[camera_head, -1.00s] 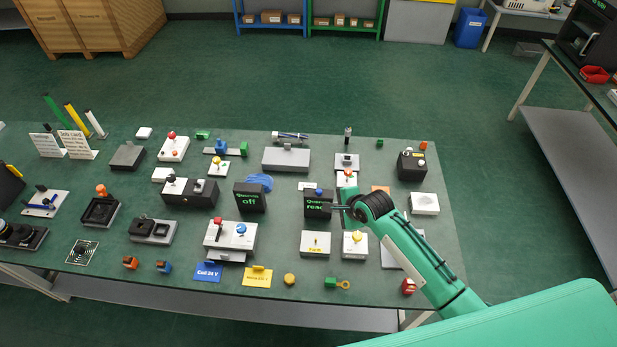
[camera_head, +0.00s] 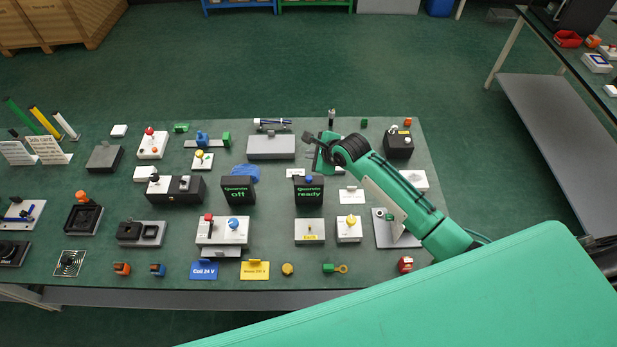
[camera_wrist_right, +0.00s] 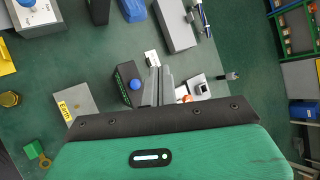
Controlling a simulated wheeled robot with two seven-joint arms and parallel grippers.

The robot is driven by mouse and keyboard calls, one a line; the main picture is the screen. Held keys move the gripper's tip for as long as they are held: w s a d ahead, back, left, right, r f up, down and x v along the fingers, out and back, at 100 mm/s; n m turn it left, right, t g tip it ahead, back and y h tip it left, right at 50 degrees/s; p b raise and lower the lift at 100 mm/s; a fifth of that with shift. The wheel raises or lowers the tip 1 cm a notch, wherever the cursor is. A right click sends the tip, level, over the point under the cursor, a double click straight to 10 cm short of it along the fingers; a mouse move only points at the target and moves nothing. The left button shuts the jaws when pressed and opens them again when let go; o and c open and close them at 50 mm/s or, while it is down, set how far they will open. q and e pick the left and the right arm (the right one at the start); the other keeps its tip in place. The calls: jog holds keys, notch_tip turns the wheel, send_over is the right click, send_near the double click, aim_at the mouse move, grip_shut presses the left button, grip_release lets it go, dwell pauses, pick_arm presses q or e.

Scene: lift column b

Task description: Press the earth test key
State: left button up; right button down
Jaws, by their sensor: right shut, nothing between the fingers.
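The box with a yellow Earth label (camera_head: 309,226) stands near the front middle of the bench, in front of the "Quench ready" display. It also shows at the left of the right wrist view (camera_wrist_right: 73,98). Its key is too small to make out clearly. My right gripper (camera_head: 313,142) is shut and empty above the back part of the bench, well behind the Earth box. In the right wrist view my shut fingers (camera_wrist_right: 157,80) show beside the display with a blue knob, apart from the Earth box. My left gripper is not in view.
The "Quench ready" display (camera_head: 309,196) stands behind the Earth box. A box with a yellow knob (camera_head: 349,230) is close on its right, and a box with red and blue knobs (camera_head: 222,236) is on its left. Blue and yellow cards (camera_head: 255,270) lie in front.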

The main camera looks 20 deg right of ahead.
jog(key=b, duration=0.7)
send_over(312, 182)
jog(key=shift+f, duration=3.05)
jog(key=shift+f+b, duration=0.55)
jog(key=shift+f, duration=0.65)
jog(key=shift+f, duration=0.15)
jog(key=shift+f, duration=0.3)
jog(key=shift+f, duration=0.45)
jog(key=shift+p, duration=0.3)
jog(key=shift+r+p, duration=0.9)
jog(key=shift+p, duration=0.2)
